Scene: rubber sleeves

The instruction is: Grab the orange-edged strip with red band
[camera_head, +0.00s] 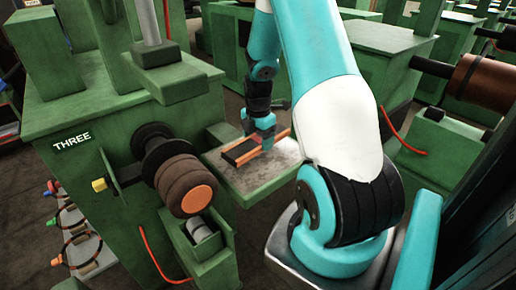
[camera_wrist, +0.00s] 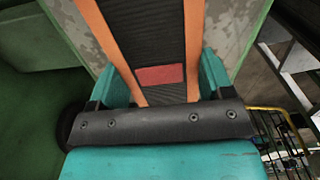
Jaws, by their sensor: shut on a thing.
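The orange-edged strip (camera_wrist: 155,35) is dark and ribbed in the middle, with an orange rail along each side. Its red band (camera_wrist: 159,75) shows in the wrist view, close in front of my gripper's palm. My gripper (camera_wrist: 165,82) is shut on the strip, one teal finger against each orange edge. In the head view the strip (camera_head: 240,152) is at the worn metal tray of the green machine, with my gripper (camera_head: 264,135) at its right end. Whether the strip touches the tray or is just above it, I cannot tell.
The worn tray (camera_head: 245,188) juts out from the green machine marked THREE (camera_head: 72,142). A brown roller with an orange end (camera_head: 186,184) sticks out left of the tray. More green machines stand behind. A wire basket (camera_wrist: 280,135) shows at the wrist view's right.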

